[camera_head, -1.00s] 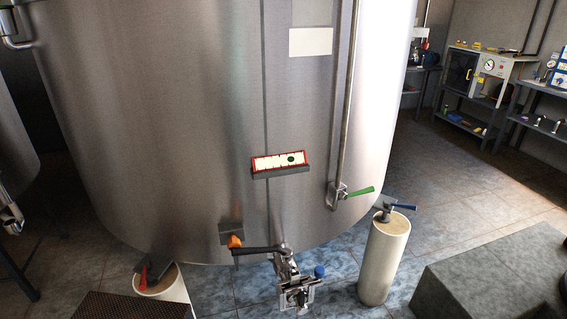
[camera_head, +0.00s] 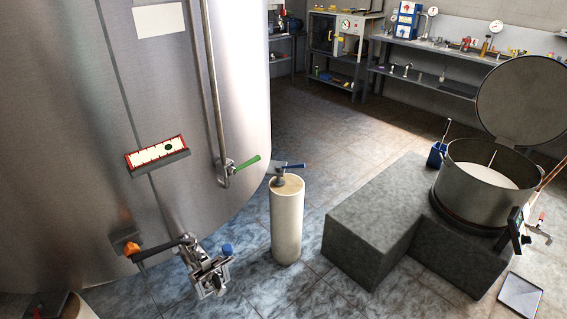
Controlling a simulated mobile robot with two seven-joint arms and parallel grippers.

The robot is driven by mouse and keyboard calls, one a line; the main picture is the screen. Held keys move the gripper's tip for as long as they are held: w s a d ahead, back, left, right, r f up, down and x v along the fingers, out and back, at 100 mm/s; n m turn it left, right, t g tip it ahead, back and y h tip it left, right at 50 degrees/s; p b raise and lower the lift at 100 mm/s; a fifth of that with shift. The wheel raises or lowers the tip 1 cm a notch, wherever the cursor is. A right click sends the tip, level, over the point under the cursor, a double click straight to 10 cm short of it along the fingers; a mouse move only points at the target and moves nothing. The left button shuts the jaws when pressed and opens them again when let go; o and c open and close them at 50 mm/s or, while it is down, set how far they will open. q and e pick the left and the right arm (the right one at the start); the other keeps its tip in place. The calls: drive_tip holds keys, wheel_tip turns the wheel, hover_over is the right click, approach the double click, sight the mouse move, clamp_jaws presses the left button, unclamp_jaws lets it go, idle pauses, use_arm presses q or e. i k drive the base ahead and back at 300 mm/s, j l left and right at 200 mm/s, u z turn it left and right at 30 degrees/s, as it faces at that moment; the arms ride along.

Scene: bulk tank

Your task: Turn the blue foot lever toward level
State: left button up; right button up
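The blue foot lever (camera_head: 291,165) sits on top of a cream cylindrical foot (camera_head: 286,222) of the large steel tank (camera_head: 90,130), at the tank's lower right. The lever looks close to level in this view, its blue handle pointing right. Its exact tilt is hard to tell at this size. Neither of my grippers shows in the head view, and nothing is touching the lever.
A green-handled valve (camera_head: 243,164) is on the tank's pipe. An outlet valve with a blue knob (camera_head: 227,249) sticks out below. A grey stepped block (camera_head: 370,228) carrying an open pot (camera_head: 489,182) stands to the right. Tiled floor lies clear behind the foot.

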sight(296, 166)
drive_tip(key=i+l+u, duration=0.15)
drive_tip(key=i, duration=0.35)
drive_tip(key=i+l+u, duration=0.15)
drive_tip(key=i+l, duration=0.2)
drive_tip(key=i+l+u, duration=0.1)
drive_tip(key=i+l, duration=0.25)
drive_tip(key=i, duration=0.2)
